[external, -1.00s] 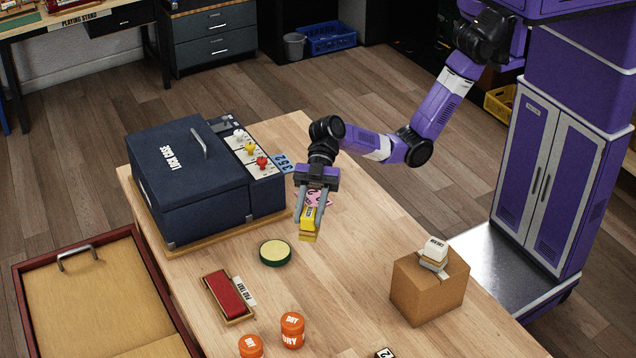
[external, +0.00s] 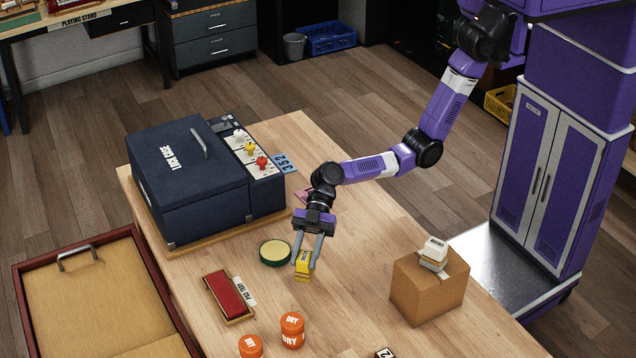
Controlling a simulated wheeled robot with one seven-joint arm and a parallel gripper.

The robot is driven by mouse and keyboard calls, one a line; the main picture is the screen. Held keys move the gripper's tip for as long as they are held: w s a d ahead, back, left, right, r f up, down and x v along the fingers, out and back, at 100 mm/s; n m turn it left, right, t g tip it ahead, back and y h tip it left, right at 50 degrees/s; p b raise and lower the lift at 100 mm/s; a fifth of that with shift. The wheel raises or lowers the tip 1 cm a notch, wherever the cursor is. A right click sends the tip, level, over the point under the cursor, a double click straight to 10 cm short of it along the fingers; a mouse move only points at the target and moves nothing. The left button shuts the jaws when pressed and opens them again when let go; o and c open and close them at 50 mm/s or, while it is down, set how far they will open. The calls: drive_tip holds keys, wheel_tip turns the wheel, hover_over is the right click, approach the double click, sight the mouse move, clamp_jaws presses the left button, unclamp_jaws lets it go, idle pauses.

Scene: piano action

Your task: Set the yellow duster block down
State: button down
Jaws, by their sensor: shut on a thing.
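The yellow duster block (external: 303,265) is between the fingers of my gripper (external: 306,258), which is shut on it. The block is small, with a lighter marking on its side. It is low over the wooden table (external: 350,300), just right of the round green-rimmed tin (external: 275,252). I cannot tell whether its underside touches the table.
A red pad in a tray (external: 228,297) lies to the left, and orange jars (external: 292,330) stand in front. A cardboard box (external: 428,288) with white blocks on it stands to the right. A dark blue case (external: 190,180) fills the back left. Bare table lies between the gripper and the box.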

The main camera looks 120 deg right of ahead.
sight(305, 266)
drive_tip(key=shift+f, duration=1.9)
drive_tip(key=shift+f+b, duration=0.2)
drive_tip(key=shift+b, duration=0.1)
drive_tip(key=c, duration=1)
unclamp_jaws()
drive_tip(key=shift+o, duration=0.2)
drive_tip(key=shift+r, duration=0.15)
drive_tip(key=shift+d+r+p, duration=0.1)
drive_tip(key=shift+p, duration=0.25)
drive_tip(key=b+v, duration=0.1)
drive_tip(key=v, duration=1)
drive_tip(key=shift+s+d, duration=0.3)
drive_tip(key=shift+s, duration=0.05)
